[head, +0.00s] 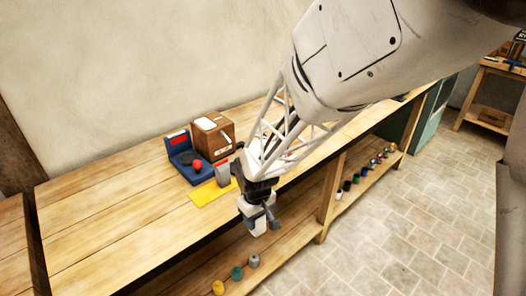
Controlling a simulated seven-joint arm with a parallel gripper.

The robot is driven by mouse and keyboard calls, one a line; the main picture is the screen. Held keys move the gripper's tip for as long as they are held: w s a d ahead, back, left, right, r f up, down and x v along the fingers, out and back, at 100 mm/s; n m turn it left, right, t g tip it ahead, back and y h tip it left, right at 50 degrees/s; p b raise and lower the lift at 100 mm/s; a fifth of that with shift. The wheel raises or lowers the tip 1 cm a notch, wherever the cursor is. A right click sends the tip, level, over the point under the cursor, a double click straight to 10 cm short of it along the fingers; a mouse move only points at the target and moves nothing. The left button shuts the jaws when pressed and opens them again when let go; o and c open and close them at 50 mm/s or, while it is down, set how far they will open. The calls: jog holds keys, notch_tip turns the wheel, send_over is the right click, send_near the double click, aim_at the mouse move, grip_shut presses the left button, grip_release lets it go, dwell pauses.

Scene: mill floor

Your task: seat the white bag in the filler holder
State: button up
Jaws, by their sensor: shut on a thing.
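My gripper (259,204) hangs in front of the workbench's front edge, pointing down. It is shut on a small white thing, which looks like the white bag (257,226); the fingers hide part of it. A blue device (179,152) with a red part on top and a red knob stands on the bench, left of and beyond my gripper. A small grey upright piece (222,174) stands by the yellow mat, close to the left of my arm. I cannot tell for sure which of these is the filler holder.
A brown box (212,136) stands behind the blue device. The yellow mat (208,194) lies near the bench's front edge. The wooden bench (105,205) is clear at the left. Several small coloured spools or jars (237,272) stand on the lower shelf. My arm hides part of the bench.

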jog(key=w+d+f+m, duration=0.4)
jog(key=w+d+f, duration=1)
jog(key=d+f, duration=0.15)
jog(key=w+d+f+m, duration=0.4)
jog(key=w+d+f, duration=1.05)
jog(key=f, duration=0.25)
jog(key=s+a+r+n, duration=0.2)
jog(key=s+a+r, duration=0.3)
jog(key=s+a, duration=0.6)
jog(key=s+a+r+n, duration=0.2)
jog(key=s+a+r, duration=0.35)
jog(key=s, duration=0.85)
jog(key=w+a+r, duration=0.2)
jog(key=w+r, duration=0.3)
jog(key=r, duration=0.6)
jog(key=w+a+r+n, duration=0.1)
jog(key=w+a+r, duration=0.25)
jog(key=r, duration=0.75)
jog(key=w+a+r, duration=0.2)
jog(key=w+r, duration=0.3)
jog(key=r, duration=0.6)
jog(key=w+a+f+n, duration=0.1)
jog(key=w+a+n, duration=0.3)
jog(key=a, duration=0.4)
jog(key=w+a+f+n, duration=0.2)
jog(key=w+a+n, duration=0.2)
jog(key=w+a, duration=0.2)
jog(key=shift+w+a+n, duration=0.25)
jog(key=shift+a+n, duration=0.05)
jog(key=shift+a, duration=0.65)
